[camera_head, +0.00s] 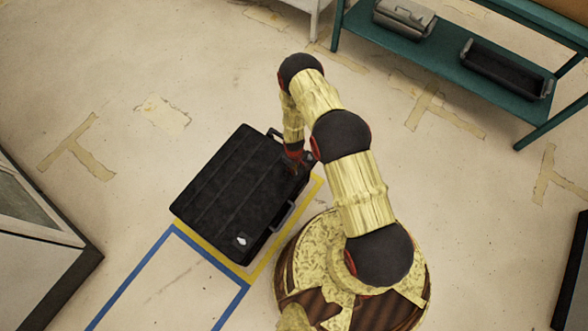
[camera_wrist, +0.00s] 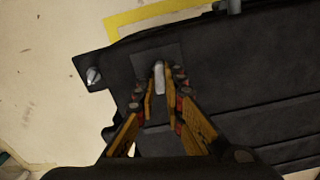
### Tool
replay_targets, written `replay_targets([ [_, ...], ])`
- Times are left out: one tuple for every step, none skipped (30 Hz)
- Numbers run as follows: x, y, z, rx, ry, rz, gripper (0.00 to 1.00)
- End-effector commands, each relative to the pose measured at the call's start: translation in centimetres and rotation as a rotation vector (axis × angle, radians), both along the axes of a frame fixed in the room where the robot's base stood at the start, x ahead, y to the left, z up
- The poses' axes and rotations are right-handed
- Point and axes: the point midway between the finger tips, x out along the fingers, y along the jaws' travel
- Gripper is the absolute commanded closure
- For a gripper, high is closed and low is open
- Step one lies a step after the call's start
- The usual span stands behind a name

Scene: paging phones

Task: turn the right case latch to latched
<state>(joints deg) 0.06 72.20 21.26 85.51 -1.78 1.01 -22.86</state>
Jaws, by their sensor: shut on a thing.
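The black case (camera_head: 225,185) lies flat on the floor, its lid closed. It also fills much of the wrist view (camera_wrist: 270,75). In the wrist view my gripper (camera_wrist: 160,92) reaches down over the case near one edge, its two fingers closed around a small light-grey latch (camera_wrist: 159,74) on a dark square plate. Another small grey latch (camera_wrist: 93,75) shows to the left, outside the fingers. In the head view my gripper (camera_head: 300,160) is at the far right corner of the case, partly hidden by my arm. A pale latch (camera_head: 241,240) shows at the near corner.
Yellow and blue tape lines (camera_head: 172,232) mark the floor beside the case. A teal shelf (camera_head: 450,65) with a grey box (camera_head: 404,18) and a black tray (camera_head: 505,72) stands at upper right. A grey cabinet (camera_head: 40,235) is at left. Floor left of the case is clear.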

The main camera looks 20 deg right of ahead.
Motion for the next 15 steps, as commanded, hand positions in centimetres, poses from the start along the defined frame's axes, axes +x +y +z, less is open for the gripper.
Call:
replay_targets([
  [-0.02,0.0,-0.01,0.0,0.0,0.03,1.0],
  [-0.02,0.0,-0.01,0.0,0.0,0.048,1.0],
  [-0.01,0.0,-0.01,0.0,0.0,0.072,1.0],
  [-0.01,0.0,-0.01,0.0,0.0,0.089,1.0],
  [-0.01,0.0,0.0,0.0,0.0,0.104,1.0],
  [-0.01,0.0,0.0,0.0,0.0,0.124,1.0],
  [-0.01,0.0,0.0,0.0,0.0,0.136,1.0],
  [-0.01,0.0,0.0,0.0,0.0,0.148,1.0],
  [0.0,0.0,0.0,0.0,0.0,0.162,1.0],
  [0.0,0.0,0.0,0.0,0.0,0.17,1.0],
  [0.0,0.0,0.0,0.0,0.0,0.179,1.0],
  [0.0,0.0,0.0,0.0,0.0,0.189,1.0],
  [0.0,0.0,0.0,0.0,0.0,0.194,1.0],
  [0.0,0.0,0.0,0.0,0.0,0.199,1.0],
  [0.0,0.0,0.0,0.0,0.0,0.205,1.0],
])
